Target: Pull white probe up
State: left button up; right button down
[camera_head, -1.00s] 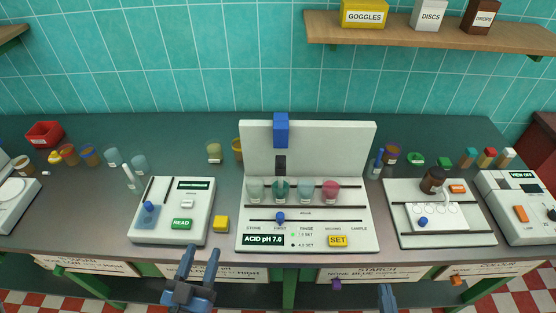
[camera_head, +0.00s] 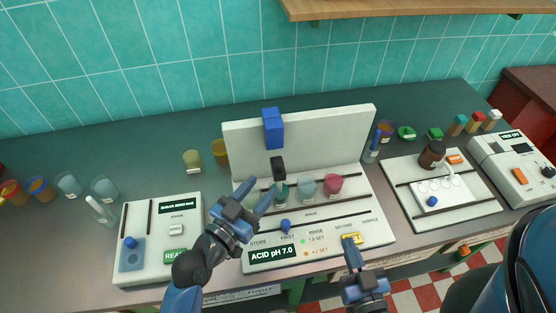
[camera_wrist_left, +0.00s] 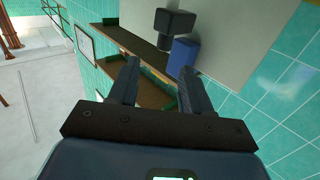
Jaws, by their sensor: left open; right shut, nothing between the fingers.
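The white pH station (camera_head: 237,143) has an upright back panel. A blue block (camera_head: 273,128) is on the panel, with a dark block (camera_head: 277,168) below it, above the row of cups. I see no plainly white probe on this panel; a white stick (camera_head: 98,207) stands in a holder at the left. My left gripper (camera_head: 260,187) is open and empty, in front of the panel and below left of the dark block. In the left wrist view the dark block (camera_wrist_left: 174,22) and blue block (camera_wrist_left: 183,56) show beyond the open fingers.
Clear cups (camera_head: 306,187) and a pink cup (camera_head: 333,185) stand on the station; the left gripper hides part of the row. A READ device (camera_head: 190,212) stands left, and a white tray station (camera_head: 402,168) with a brown bottle (camera_head: 432,153) stands right.

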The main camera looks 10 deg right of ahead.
aim_at(278, 165)
pick_arm(q)
jog(key=p+x, duration=0.2)
jog(key=x, duration=0.6)
jog(key=shift+w+p, duration=0.35)
jog(key=shift+p, duration=0.05)
jog(key=shift+w+d+f, duration=0.15)
jog(key=shift+w+d, duration=0.15)
jog(key=shift+w, duration=0.1)
grip_shut()
